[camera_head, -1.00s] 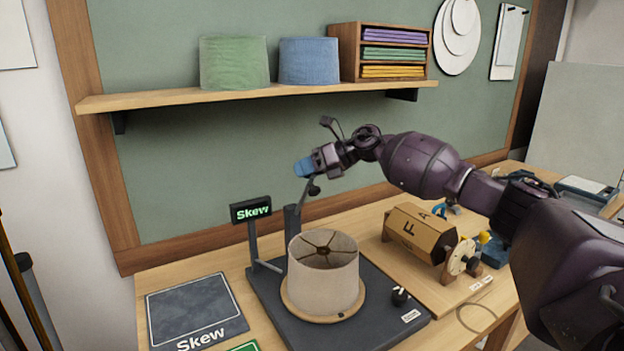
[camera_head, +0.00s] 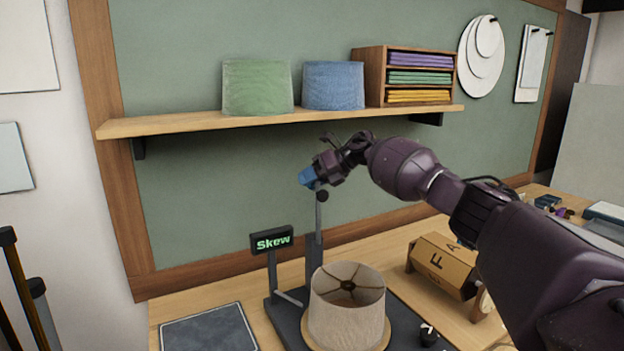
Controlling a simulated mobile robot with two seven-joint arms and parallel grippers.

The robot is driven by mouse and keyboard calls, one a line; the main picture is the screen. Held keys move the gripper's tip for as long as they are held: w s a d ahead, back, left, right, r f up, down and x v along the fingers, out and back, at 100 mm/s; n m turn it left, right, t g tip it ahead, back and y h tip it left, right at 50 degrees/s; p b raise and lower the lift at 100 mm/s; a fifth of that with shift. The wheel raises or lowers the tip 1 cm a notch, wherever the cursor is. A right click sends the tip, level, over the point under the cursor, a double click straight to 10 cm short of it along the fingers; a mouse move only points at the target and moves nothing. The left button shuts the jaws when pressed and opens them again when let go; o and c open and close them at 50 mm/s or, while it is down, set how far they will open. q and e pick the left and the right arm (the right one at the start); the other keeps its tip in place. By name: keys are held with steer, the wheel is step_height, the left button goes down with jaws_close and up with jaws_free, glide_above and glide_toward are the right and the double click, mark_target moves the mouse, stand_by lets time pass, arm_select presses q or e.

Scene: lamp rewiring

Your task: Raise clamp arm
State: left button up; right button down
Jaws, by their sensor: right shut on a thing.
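The clamp arm (camera_head: 319,222) is a thin grey rod with a dark round knob, standing nearly upright above the dark post (camera_head: 314,262) at the back of the black base. My right gripper (camera_head: 308,178) reaches in from the right and is shut at the arm's upper end, on a blue part at its fingertips. The fingers partly hide this top end. A beige lampshade (camera_head: 346,306) stands on a round wooden plate on the base, below and in front of the arm. My left gripper is not in view.
A small display reading "Skew" (camera_head: 272,241) stands left of the post. Above, a wooden shelf (camera_head: 200,122) holds a green shade (camera_head: 257,87), a blue shade (camera_head: 334,85) and a paper rack. A cardboard drum (camera_head: 445,262) lies right. A dark mat (camera_head: 208,330) lies front left.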

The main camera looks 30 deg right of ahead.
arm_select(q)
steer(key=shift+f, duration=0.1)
arm_select(e)
steer(key=shift+w+f+g, duration=0.1)
steer(key=shift+f+g, duration=0.2)
steer(key=shift+f, duration=0.65)
steer(key=c, duration=0.7)
jaws_free()
steer(key=shift+c, duration=0.2)
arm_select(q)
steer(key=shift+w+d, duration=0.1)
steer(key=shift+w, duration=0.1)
arm_select(e)
steer(key=shift+w+r, duration=0.1)
steer(key=shift+r, duration=0.2)
